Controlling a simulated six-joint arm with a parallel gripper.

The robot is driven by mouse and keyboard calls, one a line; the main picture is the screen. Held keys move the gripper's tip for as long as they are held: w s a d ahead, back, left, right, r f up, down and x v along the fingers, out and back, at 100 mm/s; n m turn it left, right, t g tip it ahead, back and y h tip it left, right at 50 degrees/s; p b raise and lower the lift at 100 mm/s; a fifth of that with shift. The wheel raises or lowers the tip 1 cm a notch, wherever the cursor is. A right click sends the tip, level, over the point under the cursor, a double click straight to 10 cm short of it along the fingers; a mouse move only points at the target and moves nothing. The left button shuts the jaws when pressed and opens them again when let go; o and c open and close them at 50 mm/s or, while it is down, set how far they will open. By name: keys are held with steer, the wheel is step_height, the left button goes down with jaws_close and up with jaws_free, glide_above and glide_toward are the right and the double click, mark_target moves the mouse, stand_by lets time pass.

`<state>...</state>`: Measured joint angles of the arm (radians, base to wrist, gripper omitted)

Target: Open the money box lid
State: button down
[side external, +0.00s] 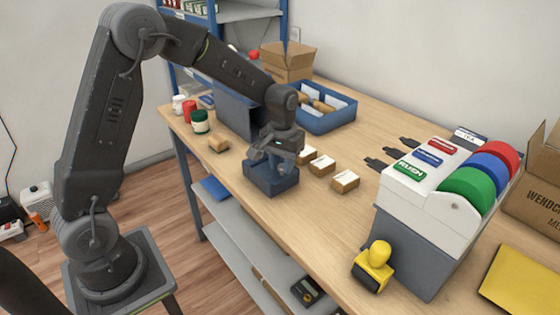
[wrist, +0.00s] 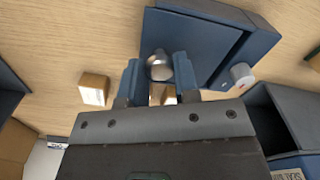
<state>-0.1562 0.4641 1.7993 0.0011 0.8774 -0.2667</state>
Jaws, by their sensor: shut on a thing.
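The money box (side external: 270,182) is a small dark blue box on the counter, directly under my gripper (side external: 278,154) in the side view. The gripper hides its top there. In the wrist view, a dark blue box face with a raised rim (wrist: 208,38) fills the upper middle. A round silver knob (wrist: 160,66) sits between the two fingers of my gripper (wrist: 158,82) beside that face. The gripper is shut on the knob. I cannot tell from these views how far the lid is raised.
A dark upright panel (side external: 235,113) stands behind the gripper. Several small cartons (side external: 321,164) lie to its right. Jars (side external: 200,121) stand at the left edge, a blue tray (side external: 330,122) behind. A grey-white unit with coloured discs (side external: 440,200) and a yellow stamp (side external: 374,265) are at the right.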

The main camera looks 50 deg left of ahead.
steer(key=d, duration=0.6)
steer(key=shift+w+d, duration=0.1)
steer(key=c, duration=0.8)
jaws_free()
steer(key=shift+c, duration=0.2)
step_height(320, 180, up, 14)
